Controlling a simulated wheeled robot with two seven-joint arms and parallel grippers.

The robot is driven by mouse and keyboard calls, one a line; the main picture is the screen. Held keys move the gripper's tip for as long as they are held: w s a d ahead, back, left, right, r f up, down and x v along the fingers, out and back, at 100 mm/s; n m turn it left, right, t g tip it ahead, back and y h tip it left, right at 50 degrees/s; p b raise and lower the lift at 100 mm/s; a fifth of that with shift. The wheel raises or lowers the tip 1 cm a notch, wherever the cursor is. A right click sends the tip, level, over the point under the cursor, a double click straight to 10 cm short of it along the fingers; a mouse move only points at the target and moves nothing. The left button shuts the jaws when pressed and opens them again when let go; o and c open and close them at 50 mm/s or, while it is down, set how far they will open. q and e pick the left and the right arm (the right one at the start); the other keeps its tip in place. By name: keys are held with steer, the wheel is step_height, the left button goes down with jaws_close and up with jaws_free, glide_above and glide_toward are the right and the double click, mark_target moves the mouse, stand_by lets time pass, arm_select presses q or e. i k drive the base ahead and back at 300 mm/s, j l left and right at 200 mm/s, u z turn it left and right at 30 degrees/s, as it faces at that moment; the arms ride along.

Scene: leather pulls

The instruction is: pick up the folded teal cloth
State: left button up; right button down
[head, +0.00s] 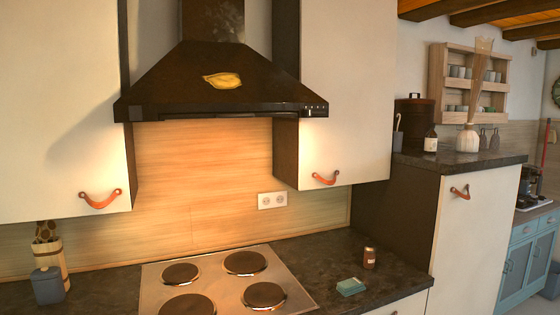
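The folded teal cloth (351,287) lies on the dark countertop (335,262), to the right of the hob. It looks like a small flat, roughly square stack with a lighter top. Neither of my grippers shows in the head view, so their positions and states are hidden.
A hob (232,283) with several round plates lies left of the cloth. A small brown jar (369,258) stands just behind the cloth to the right. A tall cabinet (470,225) rises at the right. A grey canister (47,285) stands at the far left.

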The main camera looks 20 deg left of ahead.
mark_target(348, 288)
steer(key=i+l+u, duration=0.1)
steer(key=i+l, duration=0.15)
steer(key=i+l+u, duration=0.1)
steer(key=i+l, duration=0.15)
steer(key=i+l+u, duration=0.1)
steer(key=i+l, duration=0.15)
steer(key=l, duration=0.15)
steer(key=i+l+u, duration=0.1)
steer(key=l, duration=0.25)
steer(key=i+l+u, duration=0.1)
steer(key=i+l, duration=0.2)
steer(key=i+l+u, duration=0.1)
steer(key=l, duration=0.3)
steer(key=i+l+u, duration=0.1)
steer(key=i+l, duration=0.2)
steer(key=l, duration=0.1)
